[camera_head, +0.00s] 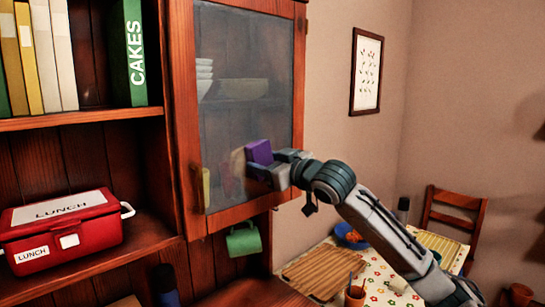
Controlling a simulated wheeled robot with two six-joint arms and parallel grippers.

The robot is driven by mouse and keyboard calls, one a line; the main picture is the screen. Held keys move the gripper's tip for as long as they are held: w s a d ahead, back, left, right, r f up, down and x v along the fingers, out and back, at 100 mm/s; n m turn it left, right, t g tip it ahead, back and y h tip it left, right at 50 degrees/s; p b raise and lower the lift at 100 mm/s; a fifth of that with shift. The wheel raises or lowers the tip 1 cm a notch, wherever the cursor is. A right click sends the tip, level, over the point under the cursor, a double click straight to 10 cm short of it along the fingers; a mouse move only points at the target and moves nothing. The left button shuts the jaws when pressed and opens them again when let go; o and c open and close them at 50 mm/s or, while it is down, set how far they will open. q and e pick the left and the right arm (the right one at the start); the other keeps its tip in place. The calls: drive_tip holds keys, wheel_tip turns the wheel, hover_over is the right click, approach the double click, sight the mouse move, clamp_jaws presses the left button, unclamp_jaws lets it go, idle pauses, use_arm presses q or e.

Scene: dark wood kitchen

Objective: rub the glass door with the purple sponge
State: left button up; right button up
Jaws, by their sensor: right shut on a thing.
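The glass door (245,50) is a wood-framed pane on the cabinet in the upper middle of the head view. Stacked white bowls and a wide bowl show dimly through it. My right gripper (264,170) reaches in from the right and is shut on the purple sponge (259,151). The sponge is in front of the lower right part of the pane, with a faint reflection beside it. I cannot tell for sure whether it touches the glass. The gripper hides the sponge's lower part. My left gripper is not in view.
A red lunch box (68,231) stands on the left shelf, below books and a green CAKES binder (127,53). A green mug (244,239) hangs under the cabinet. A table with a cutting board (323,272) stands at lower right. A wooden chair (453,215) is behind it.

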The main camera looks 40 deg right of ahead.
sight(242, 155)
drive_tip(key=shift+a, duration=0.45)
drive_tip(key=a+p, duration=0.3)
drive_tip(key=shift+s+a+p, duration=0.1)
drive_tip(key=shift+a+p, duration=0.15)
drive_tip(key=shift+p, duration=0.05)
drive_tip(key=shift+s+a+r+p, duration=0.1)
drive_tip(key=shift+a+r+p, duration=0.05)
drive_tip(key=shift+a+p, duration=0.65)
drive_tip(key=shift+s+a+p, duration=0.1)
drive_tip(key=shift+a+p, duration=0.55)
drive_tip(key=shift+a, duration=0.35)
drive_tip(key=shift+d+r+p, duration=0.15)
drive_tip(key=shift+r+p, duration=0.55)
drive_tip(key=shift+p, duration=0.2)
drive_tip(key=shift+d+b, duration=0.35)
drive_tip(key=shift+d, duration=0.1)
drive_tip(key=shift+w+d+b, duration=0.25)
drive_tip(key=shift+d+b, duration=0.05)
drive_tip(key=shift+d, duration=0.9)
drive_tip(key=shift+d+f+b, duration=0.1)
drive_tip(key=shift+d+b, duration=0.6)
drive_tip(key=shift+d, duration=0.35)
drive_tip(key=shift+w+d, duration=0.1)
drive_tip(key=shift+d, duration=0.75)
drive_tip(key=shift+d+b, duration=0.6)
drive_tip(key=shift+b, duration=0.2)
drive_tip(key=shift+w+d+b, duration=0.15)
drive_tip(key=shift+d+b, duration=0.25)
drive_tip(key=shift+d, duration=0.7)
